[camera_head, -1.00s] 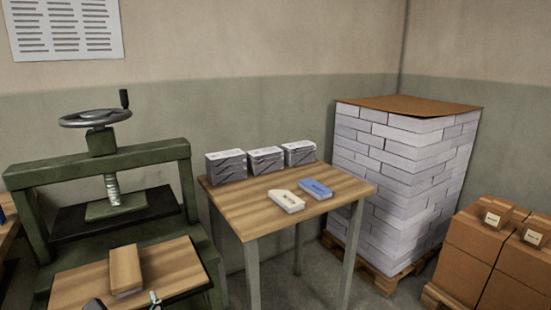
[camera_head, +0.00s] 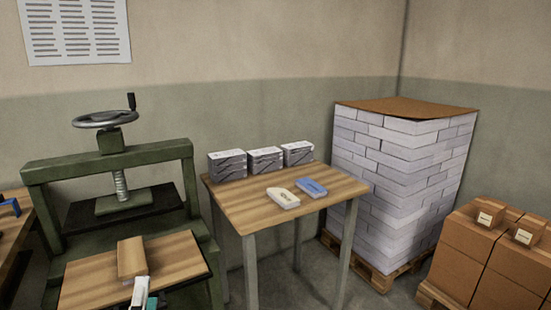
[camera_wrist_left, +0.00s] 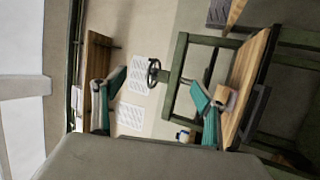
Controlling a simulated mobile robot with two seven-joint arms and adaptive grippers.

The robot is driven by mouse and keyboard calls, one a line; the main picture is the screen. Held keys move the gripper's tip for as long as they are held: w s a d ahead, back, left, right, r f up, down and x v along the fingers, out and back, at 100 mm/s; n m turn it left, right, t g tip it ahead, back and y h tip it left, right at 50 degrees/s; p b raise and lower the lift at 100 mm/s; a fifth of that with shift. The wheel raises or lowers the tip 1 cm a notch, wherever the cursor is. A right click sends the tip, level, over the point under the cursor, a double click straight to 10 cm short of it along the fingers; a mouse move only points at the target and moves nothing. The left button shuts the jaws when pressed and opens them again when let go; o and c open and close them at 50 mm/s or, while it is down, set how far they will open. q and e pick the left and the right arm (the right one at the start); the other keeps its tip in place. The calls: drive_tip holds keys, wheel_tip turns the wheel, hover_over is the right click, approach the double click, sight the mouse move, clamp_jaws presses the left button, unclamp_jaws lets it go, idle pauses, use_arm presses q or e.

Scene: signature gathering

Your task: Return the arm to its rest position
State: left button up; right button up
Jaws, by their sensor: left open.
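My left gripper (camera_head: 146,295) shows only in part at the bottom edge of the head view, as a white and teal piece in front of the wooden board (camera_head: 185,262) of the green press. In the left wrist view its two teal fingers stand wide apart with nothing between them, so the left gripper (camera_wrist_left: 156,80) is open and empty. A brown block (camera_head: 131,258) lies on the board, just beyond the gripper in the head view; it also shows in the left wrist view (camera_wrist_left: 226,98) behind one finger. My right gripper is in neither view.
The green press (camera_head: 108,163) with its handwheel stands at left. A wooden table (camera_head: 240,205) holds three grey stacks (camera_head: 265,161), a white item (camera_head: 283,198) and a blue item (camera_head: 312,188). A tall paper pile (camera_head: 395,180) and brown boxes (camera_head: 485,255) stand at right.

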use_arm(q)
drive_tip(key=s+d+f+m+g+h, duration=0.2)
drive_tip(key=d+f+m+h, duration=0.2)
drive_tip(key=f+m, duration=0.4)
drive_tip(key=s+d+f+m+g+h, duration=0.25)
drive_tip(key=d+f+m+h, duration=0.2)
drive_tip(key=f+m, duration=0.3)
drive_tip(key=s+f+m+g, duration=0.2)
drive_tip(key=s+f, duration=0.1)
drive_tip(key=f, duration=0.3)
drive_tip(key=s+a+f+m+g+y+p, duration=0.1)
drive_tip(key=s+f+m+g, duration=0.2)
drive_tip(key=f, duration=0.3)
drive_tip(key=s+a+f+m+g, duration=0.1)
drive_tip(key=s+f+m+g, duration=0.1)
drive_tip(key=f, duration=0.5)
drive_tip(key=shift+s+a, duration=0.25)
drive_tip(key=shift+s, duration=0.65)
drive_tip(key=shift+m+y, duration=0.25)
